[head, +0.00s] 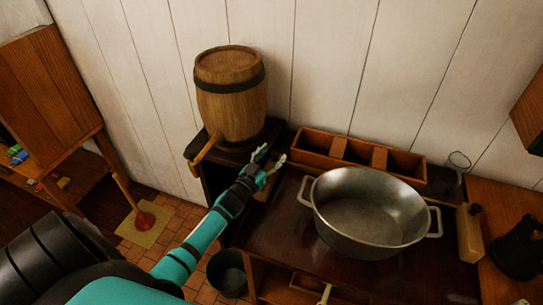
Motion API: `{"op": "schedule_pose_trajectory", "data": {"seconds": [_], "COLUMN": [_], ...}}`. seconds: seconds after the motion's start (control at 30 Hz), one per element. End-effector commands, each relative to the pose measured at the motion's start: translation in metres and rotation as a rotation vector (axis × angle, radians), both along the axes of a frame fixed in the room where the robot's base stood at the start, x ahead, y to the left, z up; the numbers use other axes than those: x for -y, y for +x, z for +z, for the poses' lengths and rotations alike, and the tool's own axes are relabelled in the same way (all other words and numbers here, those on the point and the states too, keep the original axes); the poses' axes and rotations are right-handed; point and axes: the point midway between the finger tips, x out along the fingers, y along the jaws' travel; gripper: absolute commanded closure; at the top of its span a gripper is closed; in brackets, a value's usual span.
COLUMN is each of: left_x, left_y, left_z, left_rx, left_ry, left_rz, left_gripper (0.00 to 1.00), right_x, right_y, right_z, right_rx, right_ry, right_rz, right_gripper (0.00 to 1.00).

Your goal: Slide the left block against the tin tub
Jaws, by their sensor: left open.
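The tin tub (329,225) is a wide grey metal pan with two side handles, standing on the dark counter. The left block (266,190) is a small tan piece at the counter's left side, mostly hidden behind my left gripper, with a gap between it and the tub. Another tan block (469,234) stands upright to the right of the tub. My left gripper (271,157) is open at the block, left of the tub; I cannot tell whether it touches the block. My right gripper is out of view.
A wooden barrel (231,105) with a tap stands behind my left gripper. A divided wooden box (316,151) lies along the wall behind the tub. A glass (457,164) stands at the back right. A dark bucket (228,273) is on the tiled floor.

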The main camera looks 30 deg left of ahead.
Motion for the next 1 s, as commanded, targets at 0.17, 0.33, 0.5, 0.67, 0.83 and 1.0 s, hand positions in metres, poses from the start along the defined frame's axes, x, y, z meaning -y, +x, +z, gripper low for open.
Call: {"op": "schedule_pose_trajectory", "data": {"seconds": [0.17, 0.33, 0.5, 0.67, 0.83, 1.0], "left_x": [0.0, 0.0, 0.0, 0.0, 0.0, 0.014], "left_y": [0.0, 0.0, 0.0, 0.0, 0.0, 0.003], "left_z": [-0.001, -0.001, 0.0, 0.0, 0.0, -0.001], "left_rx": [-0.001, 0.0, 0.0, 0.0, -0.001, 0.001], "left_ry": [-0.001, -0.001, -0.001, -0.001, -0.001, -0.007], "left_rz": [0.0, 0.0, 0.0, 0.0, 0.0, -0.001], "left_gripper": [0.47, 0.64, 0.86, 1.0, 1.0, 1.0], "right_x": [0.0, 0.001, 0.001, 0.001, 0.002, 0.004], "right_y": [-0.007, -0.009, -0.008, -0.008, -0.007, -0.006], "right_z": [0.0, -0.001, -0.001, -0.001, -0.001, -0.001], "right_rx": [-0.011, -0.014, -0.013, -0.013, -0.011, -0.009], "right_ry": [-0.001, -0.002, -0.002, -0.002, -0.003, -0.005], "right_rz": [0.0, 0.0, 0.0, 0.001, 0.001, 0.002], "right_gripper": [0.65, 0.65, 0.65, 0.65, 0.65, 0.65]}}
